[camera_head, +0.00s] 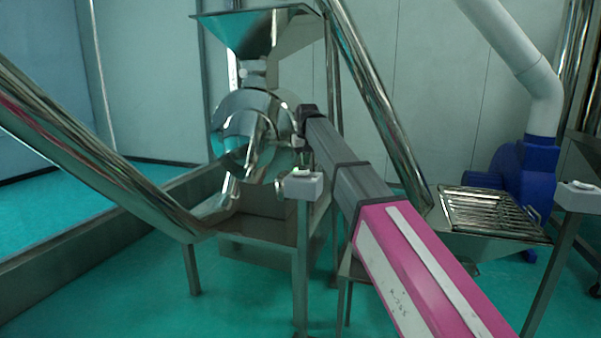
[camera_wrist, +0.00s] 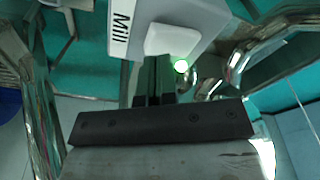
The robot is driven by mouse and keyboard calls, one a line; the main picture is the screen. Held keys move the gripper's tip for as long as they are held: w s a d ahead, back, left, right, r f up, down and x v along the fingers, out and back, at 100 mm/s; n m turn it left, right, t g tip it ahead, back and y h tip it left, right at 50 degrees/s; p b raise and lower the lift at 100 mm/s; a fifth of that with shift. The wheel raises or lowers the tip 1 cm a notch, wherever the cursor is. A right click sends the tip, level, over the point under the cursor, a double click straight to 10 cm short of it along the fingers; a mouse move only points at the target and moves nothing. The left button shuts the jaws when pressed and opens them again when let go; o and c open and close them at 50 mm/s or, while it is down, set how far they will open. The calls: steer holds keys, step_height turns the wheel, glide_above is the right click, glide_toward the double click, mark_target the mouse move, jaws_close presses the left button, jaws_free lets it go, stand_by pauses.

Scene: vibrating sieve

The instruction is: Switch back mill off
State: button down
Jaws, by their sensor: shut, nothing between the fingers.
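The steel mill (camera_head: 245,130), with a hopper on top and a round body, stands left of centre in the head view. A grey switch box (camera_head: 303,187) with a white switch on top is on a post in front of it. In the wrist view a grey box labelled "Mill" (camera_wrist: 115,32) has a white switch (camera_wrist: 172,40) and a lit green lamp (camera_wrist: 181,66). My gripper (camera_wrist: 155,85) is shut and empty, its dark fingers close to the switch; contact cannot be told. In the head view the fingers are hidden or too small to make out.
A steel chute (camera_head: 95,150) slopes down at left, and a steel tube (camera_head: 375,90) slants behind my arm. A slatted steel tray (camera_head: 487,212), a blue blower (camera_head: 515,175) and a second switch box (camera_head: 578,197) stand at right. Green floor is open in front.

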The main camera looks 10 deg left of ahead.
mark_target(305, 171)
steer(key=shift+f, duration=1.25)
stand_by(0.8)
steer(key=shift+r, duration=3.55)
steer(key=shift+s, duration=0.1)
